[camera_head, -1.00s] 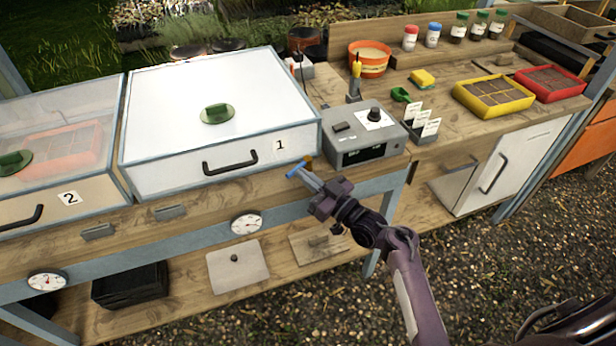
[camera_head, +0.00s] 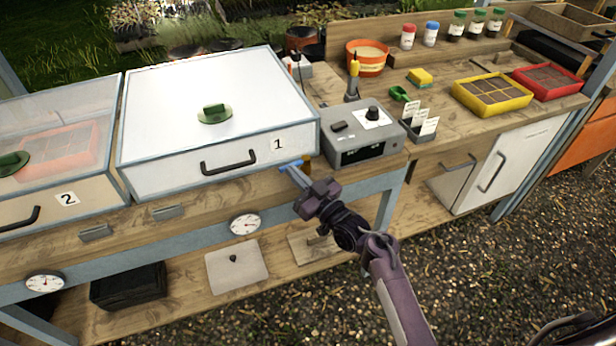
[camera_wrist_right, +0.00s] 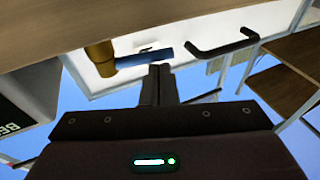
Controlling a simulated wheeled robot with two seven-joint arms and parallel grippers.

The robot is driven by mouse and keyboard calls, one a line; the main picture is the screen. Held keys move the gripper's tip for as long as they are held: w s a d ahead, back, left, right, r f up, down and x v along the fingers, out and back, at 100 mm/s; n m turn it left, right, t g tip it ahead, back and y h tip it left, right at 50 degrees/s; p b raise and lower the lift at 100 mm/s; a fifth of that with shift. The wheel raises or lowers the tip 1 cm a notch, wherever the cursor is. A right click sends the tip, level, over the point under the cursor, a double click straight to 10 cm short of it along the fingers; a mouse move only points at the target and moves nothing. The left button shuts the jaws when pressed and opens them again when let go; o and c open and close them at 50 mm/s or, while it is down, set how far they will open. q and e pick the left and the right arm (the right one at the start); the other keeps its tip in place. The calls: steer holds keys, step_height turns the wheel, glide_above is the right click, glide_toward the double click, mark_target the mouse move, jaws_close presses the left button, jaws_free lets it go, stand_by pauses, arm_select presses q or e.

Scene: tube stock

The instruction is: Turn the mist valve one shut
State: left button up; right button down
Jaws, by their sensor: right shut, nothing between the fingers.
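The mist valve at box 1 has a blue lever (camera_head: 291,163) on a brass body (camera_head: 307,162), just below the right front corner of the white box marked 1 (camera_head: 215,122). In the right wrist view the blue lever (camera_wrist_right: 147,58) points right from the brass body (camera_wrist_right: 100,56). My right gripper (camera_head: 290,172) is shut and empty. In the right wrist view its fingertips (camera_wrist_right: 160,70) are by the lever's free end; I cannot tell whether they touch. My left gripper is not in view.
A grey control box (camera_head: 362,140) stands right of box 1. A black handle (camera_head: 228,162) sticks out from box 1's front. A round gauge (camera_head: 245,224) sits on the blue rail below.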

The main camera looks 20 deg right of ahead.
steer(key=shift+w+a, duration=0.35)
steer(key=shift+a, duration=0.05)
steer(key=shift+r, duration=0.1)
stand_by(0.5)
